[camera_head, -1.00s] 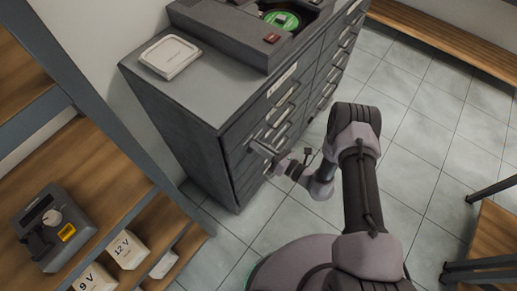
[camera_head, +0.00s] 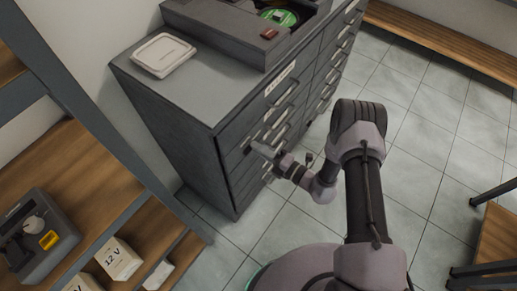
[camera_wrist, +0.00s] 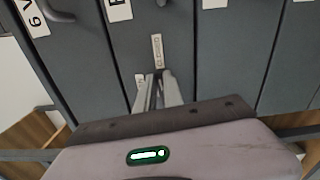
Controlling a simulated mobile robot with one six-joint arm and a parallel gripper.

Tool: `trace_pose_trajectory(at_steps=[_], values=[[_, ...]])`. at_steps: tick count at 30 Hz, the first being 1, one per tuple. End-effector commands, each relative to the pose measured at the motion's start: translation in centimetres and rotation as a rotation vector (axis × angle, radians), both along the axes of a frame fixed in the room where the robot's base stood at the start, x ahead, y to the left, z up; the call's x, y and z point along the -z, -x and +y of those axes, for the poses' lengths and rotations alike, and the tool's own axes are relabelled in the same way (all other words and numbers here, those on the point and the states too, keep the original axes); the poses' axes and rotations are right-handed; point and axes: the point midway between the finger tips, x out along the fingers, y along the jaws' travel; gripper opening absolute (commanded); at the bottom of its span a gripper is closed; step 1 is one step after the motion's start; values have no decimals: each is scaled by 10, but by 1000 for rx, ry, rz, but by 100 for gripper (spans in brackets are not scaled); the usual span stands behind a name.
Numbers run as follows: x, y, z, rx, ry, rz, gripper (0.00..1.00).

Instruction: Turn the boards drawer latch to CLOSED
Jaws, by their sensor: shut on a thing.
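My gripper (camera_head: 262,149) is at the front of the grey drawer cabinet (camera_head: 228,150), by the upper drawers of its near column. In the wrist view its fingers (camera_wrist: 157,76) are closed together on a small dark piece at a drawer front, which appears to be the latch. The fingers hide most of it, so its angle cannot be told. A small pale label (camera_wrist: 157,50) that seems to read CLOSED lies just beyond the fingertips. A second label (camera_wrist: 140,80) is partly hidden beside the fingers.
A pale flat case (camera_head: 164,55) and a dark device with a green disc (camera_head: 279,17) sit on the cabinet. A wooden shelf (camera_head: 70,165) at left holds a grey device (camera_head: 38,238) and a 12 V box (camera_head: 118,260). Tiled floor (camera_head: 420,150) is open at right.

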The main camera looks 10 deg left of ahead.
Motion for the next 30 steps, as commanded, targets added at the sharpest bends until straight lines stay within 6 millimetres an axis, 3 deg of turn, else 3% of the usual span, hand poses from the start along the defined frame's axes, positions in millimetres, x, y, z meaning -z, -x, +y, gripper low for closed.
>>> trace_pose_trajectory(at_steps=[10, 25, 26, 27, 29, 30], values=[[2, 0, 0, -2, -41, 99, 0], [2, 0, 0, -2, -46, 112, 0], [2, 0, 0, -2, -46, 112, 16], [2, 0, 0, -2, -46, 112, 24], [2, 0, 0, -1, -46, 112, 34], [2, 0, 0, -1, -46, 112, 34]])
